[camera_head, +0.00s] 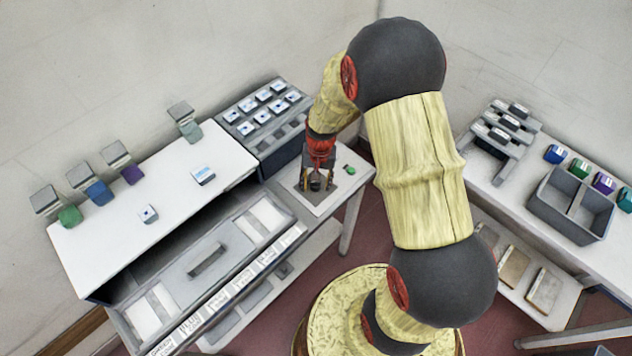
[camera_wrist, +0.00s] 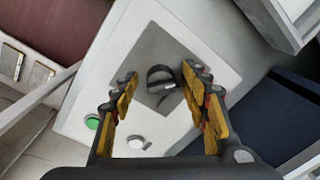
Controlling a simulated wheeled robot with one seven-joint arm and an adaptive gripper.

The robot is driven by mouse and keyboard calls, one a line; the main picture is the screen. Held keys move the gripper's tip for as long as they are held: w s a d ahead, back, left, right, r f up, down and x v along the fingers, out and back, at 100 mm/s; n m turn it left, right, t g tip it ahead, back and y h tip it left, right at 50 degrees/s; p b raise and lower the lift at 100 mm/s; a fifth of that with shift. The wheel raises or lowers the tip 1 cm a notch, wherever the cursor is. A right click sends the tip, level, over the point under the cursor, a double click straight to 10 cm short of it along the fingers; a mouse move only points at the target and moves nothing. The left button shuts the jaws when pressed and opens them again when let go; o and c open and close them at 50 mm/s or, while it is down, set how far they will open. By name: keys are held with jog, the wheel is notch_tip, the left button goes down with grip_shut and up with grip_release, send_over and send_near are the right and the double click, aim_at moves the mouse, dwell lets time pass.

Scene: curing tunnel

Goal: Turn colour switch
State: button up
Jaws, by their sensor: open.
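The colour switch (camera_wrist: 161,78) is a dark round knob on a grey square plate (camera_wrist: 155,48) set in a white panel. In the wrist view it lies between and beyond the fingers of my gripper (camera_wrist: 163,100). My gripper is open, with yellow pads on both fingers, and I see no clear contact with the knob. In the head view my gripper (camera_head: 316,184) points down over the switch panel (camera_head: 327,204) and mostly hides the knob.
A green button (camera_wrist: 92,122) and a white button (camera_wrist: 137,143) sit beside the plate. A grey rack of small labelled blocks (camera_head: 262,108) stands behind left. A white bench (camera_head: 150,190) with an open drawer lies left. A two-part grey bin (camera_head: 570,203) stands right.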

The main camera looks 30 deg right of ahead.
aim_at(318, 185)
notch_tip(318, 185, up, 12)
jog(key=shift+s+d, duration=0.15)
jog(key=shift+d, duration=0.15)
dwell(0.4)
dwell(0.4)
jog(key=s+a+r+n+t+b, duration=0.1)
jog(key=s+a+r+n+t, duration=0.1)
jog(key=s+r, duration=0.7)
jog(key=s+a+r+n+t+b, duration=0.2)
jog(key=s+a+r, duration=0.4)
jog(key=s+r, duration=0.3)
jog(key=shift+s+r+n+t+h, duration=0.3)
jog(key=shift+r+n+t, duration=0.35)
jog(key=shift+n, duration=0.55)
